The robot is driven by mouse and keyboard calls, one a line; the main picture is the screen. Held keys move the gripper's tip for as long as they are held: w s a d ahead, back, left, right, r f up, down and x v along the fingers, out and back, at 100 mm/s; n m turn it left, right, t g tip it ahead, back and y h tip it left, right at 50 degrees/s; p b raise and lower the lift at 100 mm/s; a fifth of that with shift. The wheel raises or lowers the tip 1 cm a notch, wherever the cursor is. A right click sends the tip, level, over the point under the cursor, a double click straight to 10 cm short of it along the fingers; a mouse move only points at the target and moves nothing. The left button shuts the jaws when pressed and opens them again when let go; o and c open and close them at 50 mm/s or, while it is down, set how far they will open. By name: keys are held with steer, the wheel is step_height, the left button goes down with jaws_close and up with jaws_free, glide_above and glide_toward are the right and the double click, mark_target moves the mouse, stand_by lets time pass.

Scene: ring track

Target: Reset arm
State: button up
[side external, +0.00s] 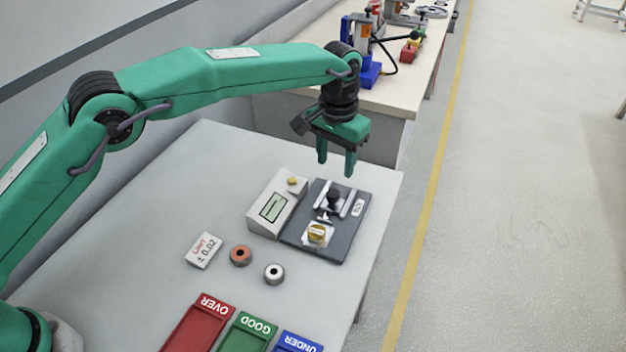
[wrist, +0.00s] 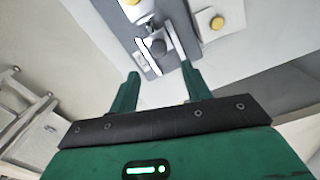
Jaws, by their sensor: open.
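My gripper (side external: 336,168) is open and empty, above the far part of a dark grey gauge plate (side external: 305,232). In the wrist view its two fingers (wrist: 160,72) stand apart with nothing between them. The plate carries a black knob (side external: 334,196), which also shows in the wrist view (wrist: 157,47). A brass-coloured piece (side external: 317,231) sits on a pale seat at the plate's near part. A copper-coloured ring (side external: 240,256) and a silver ring (side external: 274,273) lie apart on the table.
A display box (side external: 270,208) with a yellow button stands left of the plate. A limit card (side external: 204,250) lies nearby. Red OVER (side external: 200,325), green GOOD (side external: 245,335) and blue UNDER (side external: 297,343) trays are at the front. Another bench (side external: 405,95) with equipment stands behind.

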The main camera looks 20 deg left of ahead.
steer(key=s+a+r+t, duration=0.1)
steer(key=s+a+r, duration=0.2)
steer(key=a+r, duration=0.35)
steer(key=s+a+r+n+t, duration=0.1)
steer(key=s+a+r, duration=0.35)
steer(key=a, duration=0.25)
steer(key=s+a+r+t, duration=0.1)
steer(key=s+a+r, duration=0.1)
steer(key=a+r, duration=0.4)
steer(key=s+a+f+n+t, duration=0.1)
steer(key=s+a+f, duration=0.1)
steer(key=s+a, duration=0.4)
steer(key=s+a+f+n+t, duration=0.1)
steer(key=s+a, duration=0.6)
steer(key=s, duration=0.9)
steer(key=shift+s+f+t, duration=0.25)
steer(key=shift+f+t, duration=0.05)
steer(key=shift+f, duration=0.4)
